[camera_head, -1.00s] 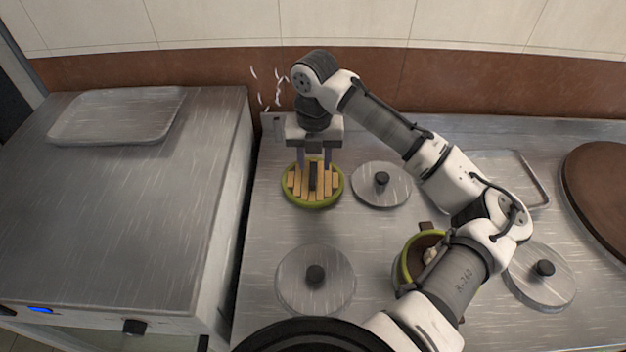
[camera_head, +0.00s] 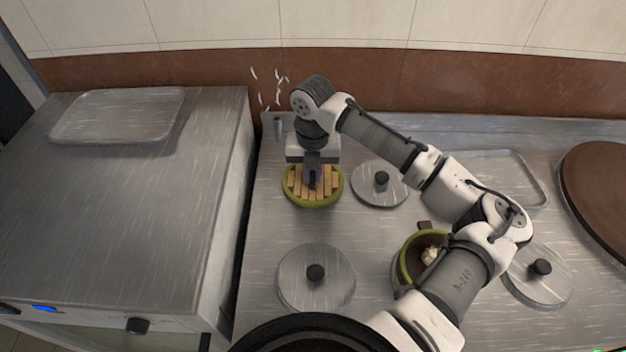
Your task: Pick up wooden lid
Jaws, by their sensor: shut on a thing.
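The wooden lid (camera_head: 327,185) is made of light slats with a dark handle across its middle. It sits on a round green-rimmed pot (camera_head: 313,204) near the back left of the steel counter. My gripper (camera_head: 313,182) points down over the lid's middle and is shut on its dark handle. The fingers hide most of the handle. The lid appears to rest level within the green rim; I see no clear gap beneath it.
Steel lids with black knobs lie right of the pot (camera_head: 365,190), in front (camera_head: 296,290) and at front right (camera_head: 530,285). An open green pot (camera_head: 408,262) stands partly behind my arm. A tray (camera_head: 530,180) and brown round board (camera_head: 600,190) are at right.

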